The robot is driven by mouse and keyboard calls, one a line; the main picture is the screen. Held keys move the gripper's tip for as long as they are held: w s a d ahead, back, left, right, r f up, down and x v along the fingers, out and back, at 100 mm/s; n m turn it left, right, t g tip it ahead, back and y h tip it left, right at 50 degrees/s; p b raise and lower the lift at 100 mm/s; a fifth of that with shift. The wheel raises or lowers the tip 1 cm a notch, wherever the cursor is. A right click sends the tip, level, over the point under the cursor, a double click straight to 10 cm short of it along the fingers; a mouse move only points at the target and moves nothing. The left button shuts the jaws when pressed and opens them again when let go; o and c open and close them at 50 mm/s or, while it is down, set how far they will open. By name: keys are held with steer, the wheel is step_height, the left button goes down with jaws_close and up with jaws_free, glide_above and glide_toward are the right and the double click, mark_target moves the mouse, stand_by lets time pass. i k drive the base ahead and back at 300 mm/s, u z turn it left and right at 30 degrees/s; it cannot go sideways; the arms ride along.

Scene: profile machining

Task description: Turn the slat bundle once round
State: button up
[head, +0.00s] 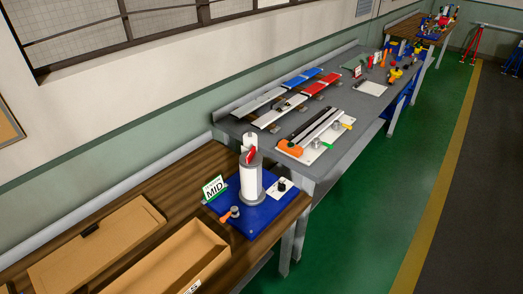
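I cannot tell for sure which thing is the slat bundle. Several long flat slats lie side by side on the grey bench: a blue one (302,76), a red one (321,87) and pale ones (262,103). A long dark and silver profile (318,127) lies on a white board in front of them, with an orange block (290,148) at its near end. A white upright roll (251,179) stands on a blue base plate (243,219) on the wooden bench, with a red piece (251,156) near its top. My gripper is not in view.
A green and white "MID" sign (213,187) and an orange-handled tool (229,214) are by the roll. An open cardboard box (172,262) and its flat lid (97,243) lie on the wooden bench (196,166). The green floor (375,200) right of the benches is clear.

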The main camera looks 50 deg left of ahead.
mark_target(252, 193)
steer(key=k, duration=1.05)
steer(key=u, duration=1.7)
steer(key=i, duration=0.6)
